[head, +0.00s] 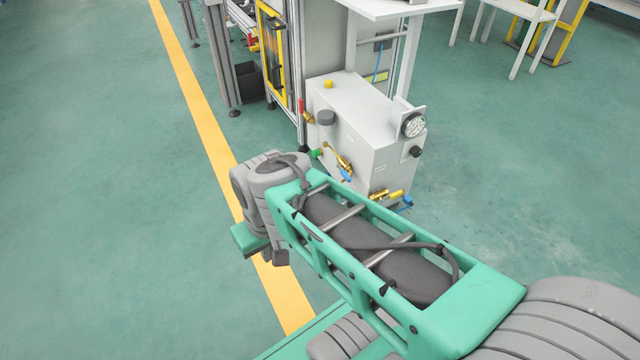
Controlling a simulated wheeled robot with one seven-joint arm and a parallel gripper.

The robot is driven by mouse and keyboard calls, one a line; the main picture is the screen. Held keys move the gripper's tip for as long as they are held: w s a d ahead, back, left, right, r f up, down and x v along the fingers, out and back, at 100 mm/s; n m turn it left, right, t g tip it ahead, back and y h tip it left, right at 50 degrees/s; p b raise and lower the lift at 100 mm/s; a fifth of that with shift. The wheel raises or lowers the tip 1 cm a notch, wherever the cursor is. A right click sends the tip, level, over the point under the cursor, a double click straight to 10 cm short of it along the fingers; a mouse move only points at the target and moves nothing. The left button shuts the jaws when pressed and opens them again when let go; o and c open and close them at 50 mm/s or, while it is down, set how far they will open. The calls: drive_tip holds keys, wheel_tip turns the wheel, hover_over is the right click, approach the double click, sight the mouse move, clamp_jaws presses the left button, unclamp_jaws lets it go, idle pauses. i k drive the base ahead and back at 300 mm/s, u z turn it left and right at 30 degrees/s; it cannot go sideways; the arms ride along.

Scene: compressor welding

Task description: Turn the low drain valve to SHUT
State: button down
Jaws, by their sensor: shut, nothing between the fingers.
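A light grey box unit (355,135) stands on the floor and carries several brass fittings. The lowest is a brass valve (385,195) with a yellow part and a blue end, low on the front face near the floor; it looks like the low drain valve. Its handle position and any SHUT marking are too small to read. Another brass fitting (340,163) with green and blue ends sits higher on the left. My green and grey arm crosses the foreground just below the box. My gripper does not show; the visible arm end is a grey joint with a green part.
A round gauge (412,124) is on the box's right, below a white tabletop (400,8) and its legs. A yellow-framed machine (272,50) stands behind left. A yellow floor line (195,90) runs along the left; the green floor right of the box is clear.

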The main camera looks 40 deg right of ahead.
sight(345, 175)
drive_tip(key=u, duration=0.3)
drive_tip(key=i, duration=1.15)
drive_tip(key=z, duration=0.25)
